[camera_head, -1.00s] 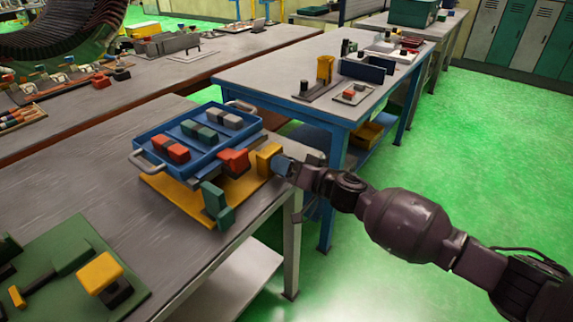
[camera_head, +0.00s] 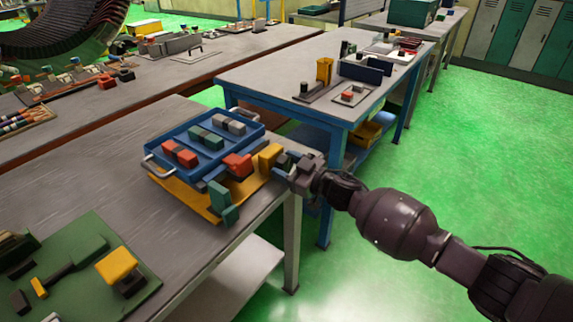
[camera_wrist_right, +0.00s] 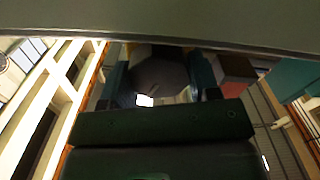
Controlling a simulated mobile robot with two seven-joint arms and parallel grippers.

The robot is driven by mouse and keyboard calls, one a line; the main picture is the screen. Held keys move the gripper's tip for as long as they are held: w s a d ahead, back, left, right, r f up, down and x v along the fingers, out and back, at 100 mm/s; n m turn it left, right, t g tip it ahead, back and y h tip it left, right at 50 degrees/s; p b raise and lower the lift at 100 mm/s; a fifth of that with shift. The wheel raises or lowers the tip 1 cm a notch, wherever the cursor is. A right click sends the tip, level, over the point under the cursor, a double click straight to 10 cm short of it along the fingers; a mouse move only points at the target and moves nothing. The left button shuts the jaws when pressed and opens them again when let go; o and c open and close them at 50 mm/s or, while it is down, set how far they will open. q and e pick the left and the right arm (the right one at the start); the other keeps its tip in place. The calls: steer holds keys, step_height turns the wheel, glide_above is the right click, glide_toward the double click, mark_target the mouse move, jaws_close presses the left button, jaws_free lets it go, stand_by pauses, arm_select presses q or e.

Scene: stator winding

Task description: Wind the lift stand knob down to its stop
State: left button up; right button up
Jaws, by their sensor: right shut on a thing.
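The lift stand has a yellow base plate (camera_head: 205,205) and carries a blue tray (camera_head: 148,151) close above it. A red block (camera_head: 238,164) and a yellow block (camera_head: 270,157) stand at its right side. My right gripper (camera_head: 284,165) is at the stand's right end, shut on the dark knob, which is mostly hidden in the head view. In the right wrist view the dark faceted knob (camera_wrist_right: 158,76) sits between the two blue fingertips of the right gripper (camera_wrist_right: 159,82). My left gripper is not in view.
The tray holds grey, green and red blocks. A green clamp-like part (camera_head: 222,203) stands at the base's front corner. A green board (camera_head: 85,270) with tools lies at front left. A blue-framed table (camera_head: 300,70) stands behind. Open green floor lies right.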

steer(key=n, duration=0.3)
steer(key=shift+n, duration=0.7)
steer(key=shift+f, duration=0.1)
steer(key=o, duration=0.7)
steer(key=shift+c, duration=0.2)
steer(key=shift+s, duration=0.1)
steer(key=shift+s+d, duration=0.1)
steer(key=shift+d, duration=0.15)
steer(key=p+v, duration=0.2)
steer(key=v, duration=0.8)
